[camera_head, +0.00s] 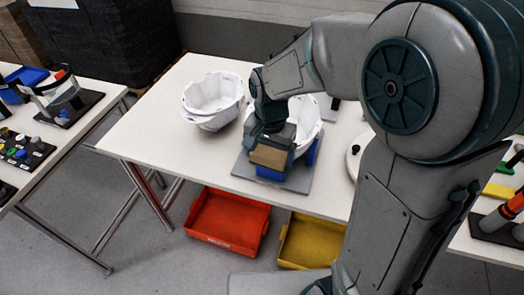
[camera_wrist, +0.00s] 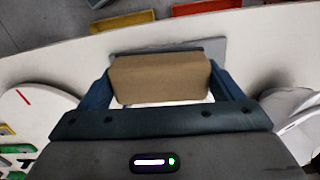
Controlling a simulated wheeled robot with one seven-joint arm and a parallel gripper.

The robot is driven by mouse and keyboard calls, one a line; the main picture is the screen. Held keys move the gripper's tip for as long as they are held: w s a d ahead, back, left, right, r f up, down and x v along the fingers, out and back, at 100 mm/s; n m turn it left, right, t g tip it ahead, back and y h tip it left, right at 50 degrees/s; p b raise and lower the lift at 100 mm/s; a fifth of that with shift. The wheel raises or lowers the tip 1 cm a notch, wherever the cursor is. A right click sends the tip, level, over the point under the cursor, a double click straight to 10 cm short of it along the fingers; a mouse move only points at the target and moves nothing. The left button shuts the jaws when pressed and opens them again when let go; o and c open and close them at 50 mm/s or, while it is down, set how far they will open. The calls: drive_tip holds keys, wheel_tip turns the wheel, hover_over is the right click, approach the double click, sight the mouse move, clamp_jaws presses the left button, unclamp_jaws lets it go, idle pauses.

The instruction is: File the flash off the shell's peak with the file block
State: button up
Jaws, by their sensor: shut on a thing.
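My gripper (camera_head: 267,143) is shut on a tan file block (camera_head: 269,156), low at the front of a white helmet shell (camera_head: 307,116). In the wrist view the file block (camera_wrist: 160,80) sits between the two fingers of my gripper (camera_wrist: 162,88). The shell is at a blue holder (camera_head: 312,152) on a grey plate (camera_head: 243,169). My arm and gripper hide much of the shell, including its peak. I cannot tell whether the block touches the shell.
More white shells (camera_head: 212,98) stand nested on the white table (camera_head: 152,125) to the left. A red bin (camera_head: 227,222) and a yellow bin (camera_head: 312,240) are below the front edge. A round white thing (camera_head: 354,158) lies right of the plate. The table's left end is clear.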

drive_tip(key=shift+s+d, duration=0.1)
drive_tip(key=shift+d, duration=0.1)
drive_tip(key=shift+w+a+f, duration=0.1)
drive_tip(key=shift+w+a, duration=0.2)
drive_tip(key=shift+a, duration=0.3)
drive_tip(key=shift+w+a+r, duration=0.1)
drive_tip(key=shift+w+a, duration=0.15)
drive_tip(key=shift+a, duration=0.4)
drive_tip(key=shift+w+a+f, duration=0.1)
drive_tip(key=shift+w+a, duration=0.2)
drive_tip(key=shift+a, duration=0.3)
drive_tip(key=shift+s+d+f, duration=0.1)
drive_tip(key=shift+s+d, duration=0.15)
drive_tip(key=shift+d, duration=0.2)
drive_tip(key=shift+s+d+f, duration=0.1)
drive_tip(key=shift+s+d, duration=0.1)
drive_tip(key=shift+d, duration=0.25)
drive_tip(key=shift+r, duration=0.1)
wheel_tip(320, 180, up, 8)
drive_tip(key=p, duration=0.5)
drive_tip(key=shift+p, duration=0.4)
